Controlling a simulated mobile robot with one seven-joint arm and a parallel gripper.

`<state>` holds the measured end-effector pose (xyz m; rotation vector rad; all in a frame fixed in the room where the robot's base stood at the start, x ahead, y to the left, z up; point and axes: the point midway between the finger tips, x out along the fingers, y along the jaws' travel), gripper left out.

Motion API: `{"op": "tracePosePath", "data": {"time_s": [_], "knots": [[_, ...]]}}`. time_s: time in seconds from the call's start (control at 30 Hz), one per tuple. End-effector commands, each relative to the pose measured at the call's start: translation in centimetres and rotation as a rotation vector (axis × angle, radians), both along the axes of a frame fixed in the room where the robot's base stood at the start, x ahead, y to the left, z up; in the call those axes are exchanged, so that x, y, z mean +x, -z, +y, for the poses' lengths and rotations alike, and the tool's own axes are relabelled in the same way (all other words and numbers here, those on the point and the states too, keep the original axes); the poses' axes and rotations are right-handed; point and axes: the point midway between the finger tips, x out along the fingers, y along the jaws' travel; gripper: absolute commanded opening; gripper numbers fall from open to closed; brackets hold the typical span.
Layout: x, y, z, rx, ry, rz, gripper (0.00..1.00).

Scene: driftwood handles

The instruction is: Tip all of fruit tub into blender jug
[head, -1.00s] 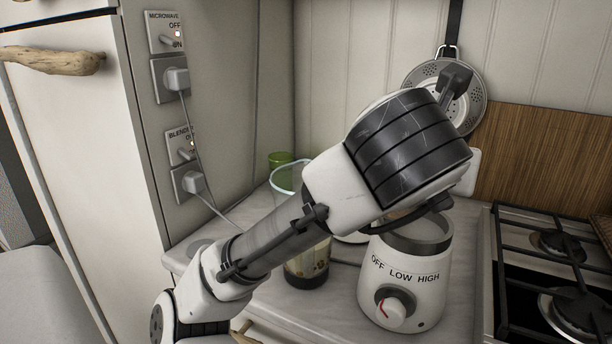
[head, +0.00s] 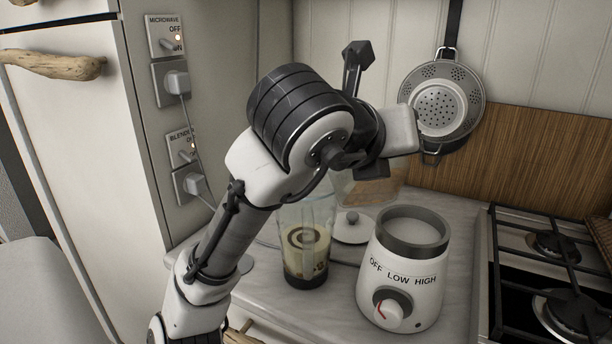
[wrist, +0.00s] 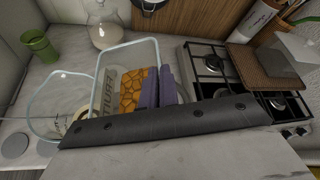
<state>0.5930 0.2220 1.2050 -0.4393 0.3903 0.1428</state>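The fruit tub (wrist: 117,90) is a clear box with orange patterned and purple pieces inside. In the head view the tub (head: 368,192) hangs above the counter, partly behind my arm. My gripper (head: 372,168) is at its rim and appears shut on it; the fingertips are mostly hidden. The blender jug (head: 305,238) is clear with a dark base and stands upright on the counter, with cream-coloured contents in its lower part. In the wrist view the jug (wrist: 50,110) is open-topped, just left of the tub. The tub looks roughly level, its pieces still inside.
The white blender base (head: 402,275) stands right of the jug, with a white lid (head: 352,232) behind. The stove (head: 550,260) is at the right. A green cup (wrist: 38,44) is at the back left. A colander (head: 442,105) hangs on the wall.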

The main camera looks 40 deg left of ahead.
Motion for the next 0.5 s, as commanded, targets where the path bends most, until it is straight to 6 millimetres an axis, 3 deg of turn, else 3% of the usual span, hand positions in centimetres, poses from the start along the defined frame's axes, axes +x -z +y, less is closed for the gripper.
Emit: {"op": "tracePosePath", "data": {"time_s": [0.5], "knots": [[-0.9,-2.0,3.6,-0.255,0.000,-0.063,0.00]]}}
